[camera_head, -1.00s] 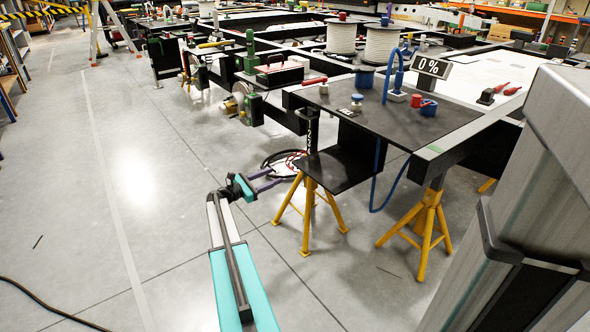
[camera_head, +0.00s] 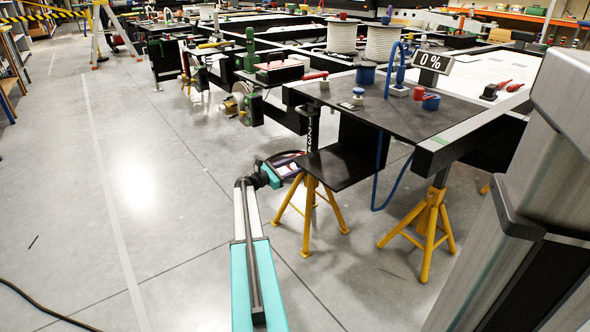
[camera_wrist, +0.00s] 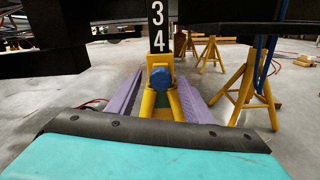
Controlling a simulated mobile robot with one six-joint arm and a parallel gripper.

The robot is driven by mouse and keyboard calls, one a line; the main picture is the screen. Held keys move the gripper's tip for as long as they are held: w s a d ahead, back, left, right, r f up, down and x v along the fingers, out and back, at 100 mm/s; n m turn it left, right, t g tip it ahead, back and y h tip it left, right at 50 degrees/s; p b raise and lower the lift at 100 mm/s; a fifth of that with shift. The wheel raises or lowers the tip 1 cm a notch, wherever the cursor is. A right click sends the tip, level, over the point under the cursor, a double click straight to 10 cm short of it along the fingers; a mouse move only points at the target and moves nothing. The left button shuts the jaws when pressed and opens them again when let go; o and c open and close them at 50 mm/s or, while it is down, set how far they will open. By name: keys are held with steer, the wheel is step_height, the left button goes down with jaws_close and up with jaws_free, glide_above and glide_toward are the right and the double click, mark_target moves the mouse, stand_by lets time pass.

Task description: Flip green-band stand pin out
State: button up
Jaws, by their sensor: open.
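A yellow jack stand (camera_head: 308,192) with a black numbered post (camera_head: 312,130) stands under the near corner of the chassis. In the wrist view the post (camera_wrist: 158,24) shows the digits 3 and 4. A round blue knob-like part (camera_wrist: 161,77) sits on the yellow stand head just below them. A small dark green patch (camera_wrist: 164,99) shows lower between the yellow legs; I cannot tell if it is the band. My gripper (camera_wrist: 161,84) is open, its two purple fingers either side of the stand in the picture. In the head view my gripper (camera_head: 290,163) is beside the stand, partly hard to see.
A black plate (camera_head: 335,165) juts out beside the post at gripper height. A second yellow stand (camera_head: 428,222) is to the right, with a blue hose (camera_head: 393,188) hanging near it. The chassis deck (camera_head: 400,115) lies above.

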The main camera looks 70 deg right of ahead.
steer(key=shift+s+d, duration=0.15)
steer(key=shift+d, duration=0.15)
jaws_close()
